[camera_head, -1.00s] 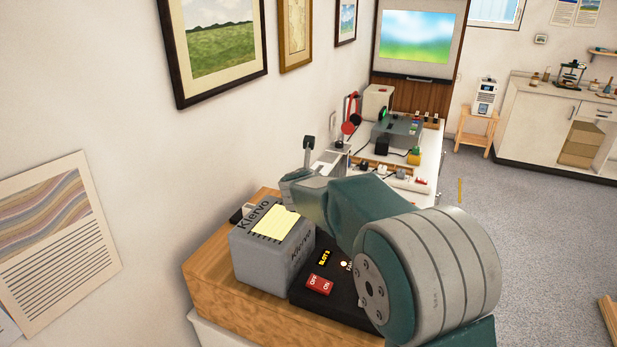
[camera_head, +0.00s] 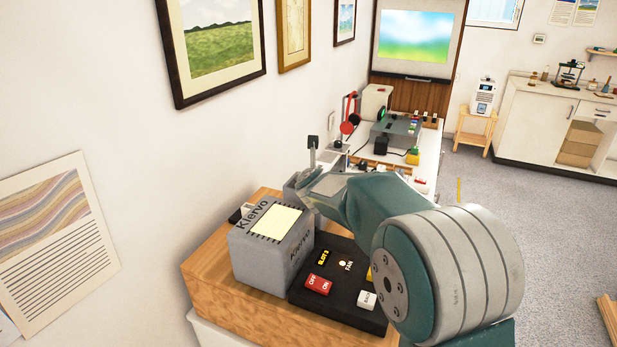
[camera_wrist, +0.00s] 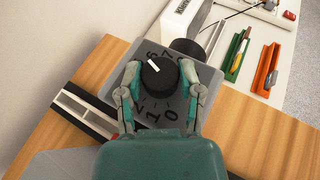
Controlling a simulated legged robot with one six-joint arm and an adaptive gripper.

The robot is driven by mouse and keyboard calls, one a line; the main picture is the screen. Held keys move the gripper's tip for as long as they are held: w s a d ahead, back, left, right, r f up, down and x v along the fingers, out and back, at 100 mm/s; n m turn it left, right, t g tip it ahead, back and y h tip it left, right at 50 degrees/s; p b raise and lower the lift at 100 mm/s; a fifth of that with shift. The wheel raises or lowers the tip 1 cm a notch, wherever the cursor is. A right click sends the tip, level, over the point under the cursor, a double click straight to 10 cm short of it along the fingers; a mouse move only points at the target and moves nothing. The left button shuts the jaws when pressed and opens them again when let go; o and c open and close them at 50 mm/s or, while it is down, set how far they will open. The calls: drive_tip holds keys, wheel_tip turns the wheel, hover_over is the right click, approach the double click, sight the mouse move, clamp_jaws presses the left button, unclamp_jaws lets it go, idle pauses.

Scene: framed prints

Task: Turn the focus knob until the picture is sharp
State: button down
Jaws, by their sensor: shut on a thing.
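The focus knob (camera_wrist: 158,77) is black with a white pointer line, on a grey dial plate (camera_wrist: 182,115) with printed numbers, in the wrist view. My gripper (camera_wrist: 158,80) is shut on the knob, with one finger on each side of it. In the head view my arm hides the knob and most of the gripper. The projected picture (camera_head: 417,37) on the far screen shows blue sky over green and looks blurred.
A grey projector labelled Klervo (camera_head: 270,245) stands on the wooden stand (camera_head: 232,301), beside a black panel (camera_head: 335,275) with a red switch and a white button. A white table (camera_head: 428,160) with devices lies beyond. Framed prints hang on the left wall.

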drive_tip(key=shift+c, duration=1.3)
unclamp_jaws()
drive_tip(key=shift+a, duration=0.2)
drive_tip(key=shift+d, duration=0.1)
drive_tip(key=v, duration=1.1)
drive_tip(key=shift+s, duration=0.4)
